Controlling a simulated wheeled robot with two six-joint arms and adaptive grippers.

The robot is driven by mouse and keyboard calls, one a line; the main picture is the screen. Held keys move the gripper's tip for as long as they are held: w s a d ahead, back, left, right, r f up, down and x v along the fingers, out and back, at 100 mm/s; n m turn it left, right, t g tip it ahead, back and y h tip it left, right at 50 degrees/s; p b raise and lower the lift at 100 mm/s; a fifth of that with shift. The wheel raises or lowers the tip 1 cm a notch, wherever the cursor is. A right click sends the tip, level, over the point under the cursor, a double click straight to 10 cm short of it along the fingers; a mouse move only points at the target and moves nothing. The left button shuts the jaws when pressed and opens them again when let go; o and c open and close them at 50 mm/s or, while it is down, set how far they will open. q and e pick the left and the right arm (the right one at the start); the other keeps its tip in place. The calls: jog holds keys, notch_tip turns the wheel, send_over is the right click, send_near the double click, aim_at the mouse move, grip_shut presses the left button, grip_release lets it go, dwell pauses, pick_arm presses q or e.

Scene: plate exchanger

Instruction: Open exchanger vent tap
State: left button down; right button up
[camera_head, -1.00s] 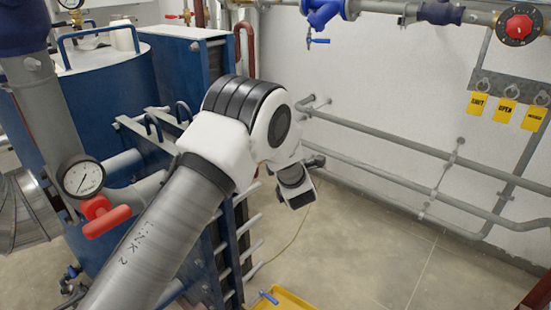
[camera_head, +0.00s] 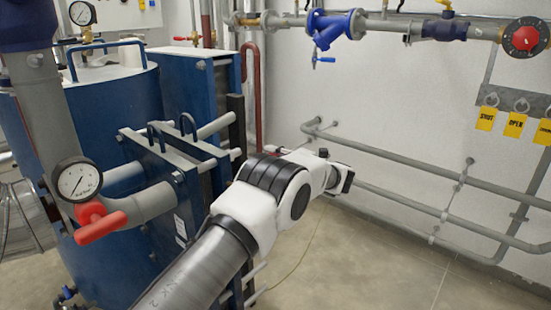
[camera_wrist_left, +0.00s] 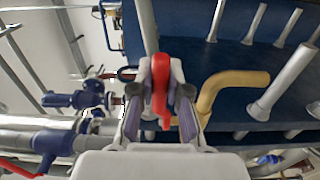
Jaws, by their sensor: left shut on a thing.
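In the left wrist view my left gripper (camera_wrist_left: 160,100) is shut on a red lever handle (camera_wrist_left: 161,70), which stands between its two fingers. The handle's lower end shows between the finger pads. What the handle is fixed to is hidden, so I cannot tell whether it is the vent tap. A bent yellow pipe (camera_wrist_left: 236,82) is just right of the fingers, in front of the blue exchanger (camera_wrist_left: 255,105). In the head view the exchanger (camera_head: 112,108) stands at left; my left arm crosses in front of its right side and its fingers cannot be made out. My right gripper is not in view.
A pressure gauge (camera_head: 77,182) and a red handle (camera_head: 101,228) sit on the exchanger's front pipework. Grey pipes (camera_head: 400,165) run along the wall. A blue strainer (camera_head: 333,28), a red dial (camera_head: 523,38) and yellow tags (camera_head: 515,124) are above. The floor at right is clear.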

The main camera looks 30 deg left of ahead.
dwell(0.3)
pick_arm(q)
jog(key=c, duration=1.1)
grip_release()
jog(key=shift+a, duration=0.1)
jog(key=v, duration=1.2)
jog(key=shift+w, duration=0.1)
jog(key=shift+f, duration=0.1)
